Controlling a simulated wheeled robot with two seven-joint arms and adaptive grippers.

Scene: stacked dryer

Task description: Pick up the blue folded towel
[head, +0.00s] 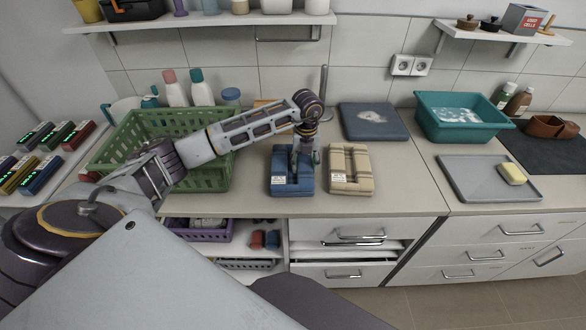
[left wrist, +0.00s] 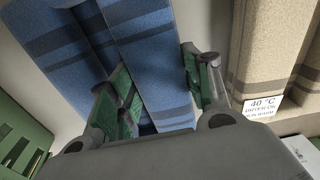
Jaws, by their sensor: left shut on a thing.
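The blue folded towel (head: 285,178) lies on the counter in the middle of the head view. A white label shows near its front left. My left gripper (head: 304,160) reaches down onto it from above. In the left wrist view the gripper's green-padded fingers (left wrist: 160,85) are on either side of a fold of the blue towel (left wrist: 148,45), shut on it. The towel appears to rest on the counter still. My right gripper shows in neither view.
A beige folded towel (head: 351,170) lies close to the right of the blue one. A green basket (head: 215,178) stands to the left.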

